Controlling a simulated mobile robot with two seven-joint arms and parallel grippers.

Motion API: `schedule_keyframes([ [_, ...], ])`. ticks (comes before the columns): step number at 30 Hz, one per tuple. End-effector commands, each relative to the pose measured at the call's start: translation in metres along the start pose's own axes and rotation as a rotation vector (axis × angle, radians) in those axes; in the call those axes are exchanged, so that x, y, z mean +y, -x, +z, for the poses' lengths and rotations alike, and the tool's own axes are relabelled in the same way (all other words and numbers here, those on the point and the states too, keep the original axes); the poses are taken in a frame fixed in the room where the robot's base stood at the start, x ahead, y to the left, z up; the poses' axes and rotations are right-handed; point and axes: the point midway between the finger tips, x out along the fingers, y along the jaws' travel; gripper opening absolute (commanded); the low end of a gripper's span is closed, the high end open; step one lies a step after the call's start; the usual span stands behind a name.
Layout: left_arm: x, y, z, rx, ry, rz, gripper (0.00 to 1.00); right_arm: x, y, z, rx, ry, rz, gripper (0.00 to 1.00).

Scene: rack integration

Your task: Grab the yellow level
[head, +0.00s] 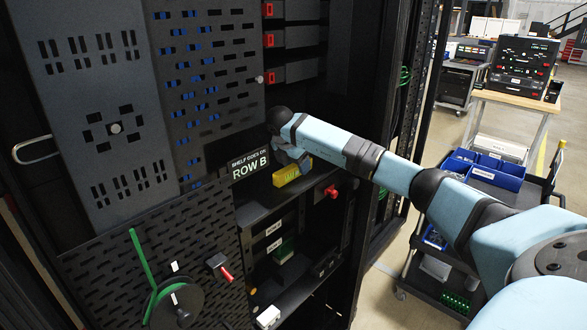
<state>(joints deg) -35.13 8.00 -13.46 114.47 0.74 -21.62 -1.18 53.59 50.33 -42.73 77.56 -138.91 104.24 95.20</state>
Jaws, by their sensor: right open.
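The yellow level (289,175) lies on a dark shelf inside the rack, near the middle of the head view, just right of the "ROW B" sign. My right arm reaches in from the right. My right gripper (297,162) is open just above the level, at its upper edge. The fingers are small and dark here, so I cannot tell whether they touch the level or stand around it. My left gripper is not in view.
The perforated rack panel (205,85) and "ROW B" sign (249,164) stand close left of my gripper. A red-handled part (331,191) is right of the level. Lower shelves hold a green item (284,251) and a white box (268,317). A cart with blue bins (484,172) stands right.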

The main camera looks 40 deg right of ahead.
Motion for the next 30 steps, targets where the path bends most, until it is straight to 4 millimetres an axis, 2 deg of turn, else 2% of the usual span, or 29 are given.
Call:
schedule_keyframes([
  [3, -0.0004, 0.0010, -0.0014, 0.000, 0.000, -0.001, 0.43, -0.0002, -0.0064, -0.0005, 0.001, 0.001, 0.000, 0.60],
  [9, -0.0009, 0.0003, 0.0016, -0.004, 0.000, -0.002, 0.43, 0.0000, -0.0068, -0.0007, 0.000, 0.001, 0.001, 0.60],
  [16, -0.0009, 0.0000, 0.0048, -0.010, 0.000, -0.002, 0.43, 0.0001, -0.0066, -0.0007, 0.001, 0.001, 0.001, 0.07],
  [18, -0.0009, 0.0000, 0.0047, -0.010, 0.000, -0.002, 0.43, 0.0001, -0.0063, -0.0005, 0.001, 0.000, 0.001, 0.00],
  [26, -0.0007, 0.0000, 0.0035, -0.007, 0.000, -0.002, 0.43, 0.0002, -0.0052, 0.0000, 0.000, 0.000, 0.002, 0.00],
  [30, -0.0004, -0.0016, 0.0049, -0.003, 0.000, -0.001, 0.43, 0.0008, 0.0017, 0.0032, 0.000, -0.001, 0.004, 0.00],
])
